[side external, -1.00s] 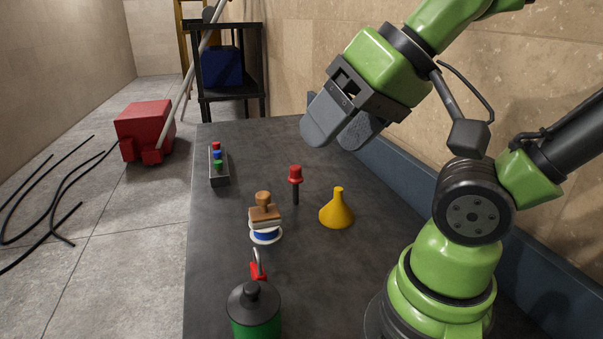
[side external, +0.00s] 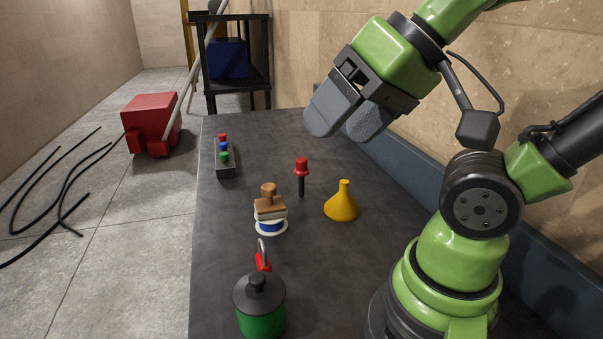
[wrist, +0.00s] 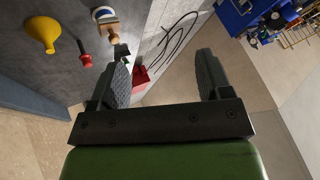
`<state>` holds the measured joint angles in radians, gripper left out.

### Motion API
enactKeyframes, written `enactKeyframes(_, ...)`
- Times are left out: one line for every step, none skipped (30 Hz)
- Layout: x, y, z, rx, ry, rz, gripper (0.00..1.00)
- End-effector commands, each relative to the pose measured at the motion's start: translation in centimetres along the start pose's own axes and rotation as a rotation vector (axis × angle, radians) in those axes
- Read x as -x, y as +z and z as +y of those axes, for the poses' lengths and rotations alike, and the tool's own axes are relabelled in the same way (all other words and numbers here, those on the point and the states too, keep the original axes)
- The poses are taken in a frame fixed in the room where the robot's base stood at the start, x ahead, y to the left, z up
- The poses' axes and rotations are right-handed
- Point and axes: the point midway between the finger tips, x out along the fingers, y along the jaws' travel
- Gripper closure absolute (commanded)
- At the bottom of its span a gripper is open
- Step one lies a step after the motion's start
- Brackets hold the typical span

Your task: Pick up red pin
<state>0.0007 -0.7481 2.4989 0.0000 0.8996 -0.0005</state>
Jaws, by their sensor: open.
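The red pin (side external: 301,168) has a red head and a dark shaft and stands upright on the dark table, between the wooden-handled stamp and the yellow funnel. In the wrist view the red pin (wrist: 84,55) shows at the upper left, outside the space between my fingers. My gripper (side external: 350,122) is open and empty, above the table to the upper right of the pin in the side view and well apart from it. In the wrist view my gripper (wrist: 165,75) has its two fingers spread wide with nothing between them.
A yellow funnel (side external: 342,205) stands right of the pin. A wooden-handled stamp (side external: 269,208) on a white-and-blue spool stands to its left. A button box (side external: 228,164), a red padlock (side external: 263,262) and a green bottle (side external: 260,320) are also on the table (side external: 225,270). A wall runs along the right side.

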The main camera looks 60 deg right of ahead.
Motion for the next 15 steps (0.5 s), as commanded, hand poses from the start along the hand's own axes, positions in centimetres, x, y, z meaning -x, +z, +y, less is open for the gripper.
enactKeyframes(-0.1, -0.3, 0.0, -0.001, 0.005, 0.000, 0.28)
enactKeyframes(-0.2, -0.6, 0.0, -0.002, 0.011, 0.000, 0.28)
enactKeyframes(-0.3, -1.1, 0.1, -0.004, 0.021, -0.001, 0.28)
enactKeyframes(-0.6, -1.7, 0.2, -0.006, 0.033, -0.001, 0.28)
enactKeyframes(-0.8, -2.4, 0.3, -0.009, 0.046, 0.000, 0.28)
enactKeyframes(-1.3, -3.5, 0.5, -0.011, 0.067, -0.001, 0.28)
enactKeyframes(-1.7, -4.5, 0.8, -0.013, 0.084, -0.001, 0.28)
enactKeyframes(-2.2, -5.6, 1.2, -0.017, 0.103, -0.002, 0.28)
enactKeyframes(-2.9, -7.0, 1.8, -0.019, 0.129, -0.003, 0.28)
enactKeyframes(-3.5, -8.1, 2.3, -0.022, 0.148, -0.005, 0.28)
enactKeyframes(-4.2, -9.1, 2.9, -0.023, 0.167, -0.006, 0.28)
enactKeyframes(-5.0, -10.4, 3.9, -0.026, 0.191, -0.009, 0.28)
enactKeyframes(-5.8, -11.4, 4.7, -0.027, 0.209, -0.012, 0.28)
enactKeyframes(-6.5, -12.3, 5.5, -0.030, 0.226, -0.016, 0.28)
enactKeyframes(-7.5, -13.4, 6.8, -0.032, 0.249, -0.020, 0.28)
